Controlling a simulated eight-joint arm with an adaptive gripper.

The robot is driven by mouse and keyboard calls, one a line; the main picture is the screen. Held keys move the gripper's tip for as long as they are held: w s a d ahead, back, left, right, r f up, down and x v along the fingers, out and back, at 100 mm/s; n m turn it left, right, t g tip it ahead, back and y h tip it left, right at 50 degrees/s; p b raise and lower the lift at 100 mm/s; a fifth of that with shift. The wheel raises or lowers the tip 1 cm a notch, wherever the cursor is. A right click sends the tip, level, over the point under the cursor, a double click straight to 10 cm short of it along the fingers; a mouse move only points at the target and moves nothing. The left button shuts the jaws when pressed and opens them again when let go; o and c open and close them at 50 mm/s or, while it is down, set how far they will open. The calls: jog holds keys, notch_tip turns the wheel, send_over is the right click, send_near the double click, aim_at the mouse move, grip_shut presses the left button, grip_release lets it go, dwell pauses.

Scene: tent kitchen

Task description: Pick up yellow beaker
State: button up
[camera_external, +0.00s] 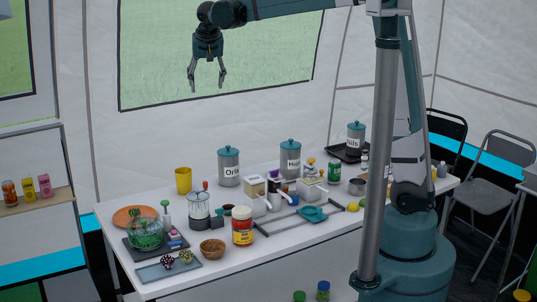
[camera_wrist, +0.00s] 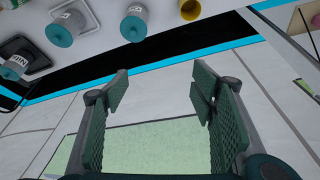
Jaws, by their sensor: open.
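The yellow beaker (camera_external: 183,180) stands upright at the back left of the white table, left of a grey canister. In the wrist view the yellow beaker (camera_wrist: 192,9) shows at the top edge, partly cut off. My gripper (camera_external: 207,88) hangs high above the table's back edge, in front of the tent window, well above the beaker and a little to its right in the picture. Its fingers are apart and nothing is between them. In the wrist view my gripper (camera_wrist: 160,90) also shows wide apart and empty.
Grey canisters with teal lids (camera_external: 229,167) stand right of the beaker. An orange plate (camera_external: 135,216) lies to its front left. Air around my gripper is clear.

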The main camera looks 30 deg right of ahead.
send_over(183, 172)
jog(key=s+a, duration=0.2)
jog(key=s, duration=0.2)
notch_tip(183, 172, down, 6)
jog(key=shift+m, duration=0.4)
jog(key=f, duration=2.9)
jog(key=shift+w+d+f+b, duration=0.15)
jog(key=shift+d+f+b, duration=0.1)
jog(key=shift+d+b, duration=0.1)
jog(key=shift+x, duration=1.3)
jog(key=shift+b, duration=0.3)
jog(key=shift+b+x, duration=0.7)
jog(key=shift+x, duration=1.9)
jog(key=shift+d, duration=0.1)
